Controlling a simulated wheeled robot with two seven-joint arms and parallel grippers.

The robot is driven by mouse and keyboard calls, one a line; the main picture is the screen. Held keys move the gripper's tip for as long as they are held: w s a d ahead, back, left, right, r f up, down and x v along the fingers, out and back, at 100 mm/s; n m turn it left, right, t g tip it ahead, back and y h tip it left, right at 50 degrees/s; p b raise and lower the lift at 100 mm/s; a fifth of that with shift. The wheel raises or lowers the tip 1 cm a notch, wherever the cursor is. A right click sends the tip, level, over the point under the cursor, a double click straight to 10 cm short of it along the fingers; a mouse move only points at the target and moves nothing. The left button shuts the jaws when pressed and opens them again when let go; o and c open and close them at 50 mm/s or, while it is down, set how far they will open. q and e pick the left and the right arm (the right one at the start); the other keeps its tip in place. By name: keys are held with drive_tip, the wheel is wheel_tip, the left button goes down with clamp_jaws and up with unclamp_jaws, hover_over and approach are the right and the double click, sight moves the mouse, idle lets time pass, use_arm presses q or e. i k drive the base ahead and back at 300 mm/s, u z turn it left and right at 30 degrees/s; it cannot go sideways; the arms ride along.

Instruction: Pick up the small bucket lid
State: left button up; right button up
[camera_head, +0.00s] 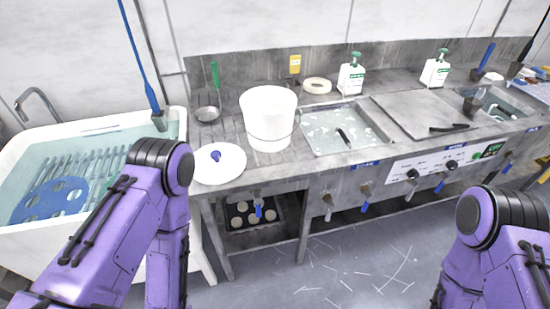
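The bucket lid (228,168) is a white disc with a small blue knob (215,156) near its middle. It lies flat at the left front corner of the grey counter, partly over the front edge. A white bucket (268,112) with a wire handle stands upright just right of and behind the lid. Both of my purple arms are in view, the left one close to the lid's left side and the right one at the lower right. Neither gripper shows, so their fingers and contents are hidden.
A white tub (22,243) with water, a rack and a blue perforated plate stands left of the counter. A ladle (207,113) lies behind the lid. A sink (318,146) and soap bottles (351,75) are to the right. The floor in front is clear of large objects.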

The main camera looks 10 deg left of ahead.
sight(220, 163)
drive_tip(key=z, duration=0.45)
drive_tip(key=i, duration=0.7)
drive_tip(key=u, duration=1.4)
